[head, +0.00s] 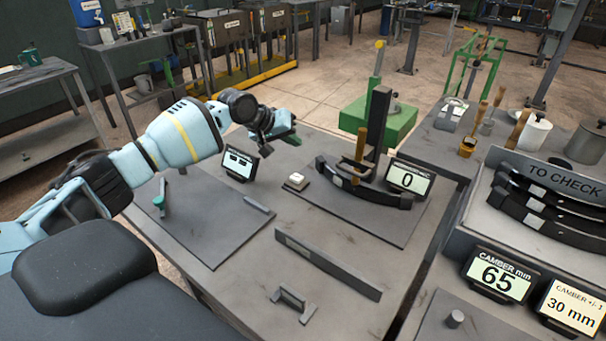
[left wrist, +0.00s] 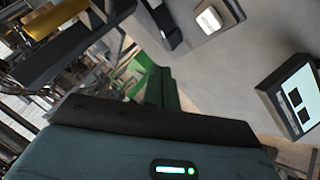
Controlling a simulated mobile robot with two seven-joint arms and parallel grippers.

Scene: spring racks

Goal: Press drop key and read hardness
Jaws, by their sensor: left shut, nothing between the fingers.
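The drop key (head: 296,181), a pale button on a small block, sits on the dark plate (head: 335,214) left of the post (head: 378,125). It also shows at the top of the left wrist view (left wrist: 208,20). The hardness display (head: 410,180) to its right reads 0. A dark curved leaf spring (head: 341,178) lies at the post's foot. My left gripper (head: 287,139) is shut and empty, above and behind the key, apart from it. Its fingertips are partly hidden by the wrist. My right gripper is not in view.
A small display (head: 240,163) with dark blocks on its screen stands left of the key. A long grey bar (head: 327,266) and a small bracket (head: 294,304) lie in front. At right are a camber display (head: 499,275) reading 65 and a "TO CHECK" rack (head: 562,179).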

